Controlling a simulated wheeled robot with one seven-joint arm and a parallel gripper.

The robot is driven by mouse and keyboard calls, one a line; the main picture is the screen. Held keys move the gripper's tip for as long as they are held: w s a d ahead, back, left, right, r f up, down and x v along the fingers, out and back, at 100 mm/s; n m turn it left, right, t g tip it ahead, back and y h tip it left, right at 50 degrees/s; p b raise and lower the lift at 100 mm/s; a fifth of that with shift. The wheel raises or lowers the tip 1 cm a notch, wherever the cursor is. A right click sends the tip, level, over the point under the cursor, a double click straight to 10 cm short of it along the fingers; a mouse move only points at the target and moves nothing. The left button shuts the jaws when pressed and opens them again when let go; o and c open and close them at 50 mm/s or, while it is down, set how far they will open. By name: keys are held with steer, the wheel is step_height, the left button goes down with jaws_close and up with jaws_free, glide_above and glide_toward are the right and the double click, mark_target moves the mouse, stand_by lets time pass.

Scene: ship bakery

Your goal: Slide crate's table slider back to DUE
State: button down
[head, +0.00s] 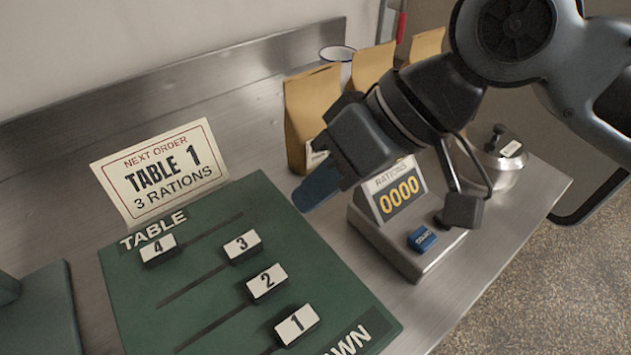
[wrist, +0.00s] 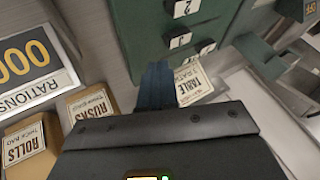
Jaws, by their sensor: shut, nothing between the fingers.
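No DUE lettering is readable. My gripper (head: 318,187) is shut and empty, above the counter right of the board. In the wrist view its blue fingers (wrist: 155,86) are apart from the sliders.
An order card (head: 160,172) reading TABLE 1, 3 RATIONS stands behind the board. Paper bags (head: 310,105) and a lidded metal pot (head: 503,160) stand behind.

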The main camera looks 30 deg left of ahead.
mark_target(282, 238)
steer(key=x, duration=0.7)
steer(key=shift+a+f, duration=0.1)
steer(key=shift+a, duration=0.05)
steer(key=s+a, duration=0.1)
steer(key=s, duration=0.1)
steer(key=s+a+p, duration=0.1)
steer(key=s, duration=0.2)
steer(key=s+a+p, duration=0.1)
steer(key=s, duration=0.1)
steer(key=shift+s, duration=0.25)
steer(key=shift+s+a+p, duration=0.2)
steer(key=shift+s+p, duration=0.1)
steer(key=shift+s, duration=0.2)
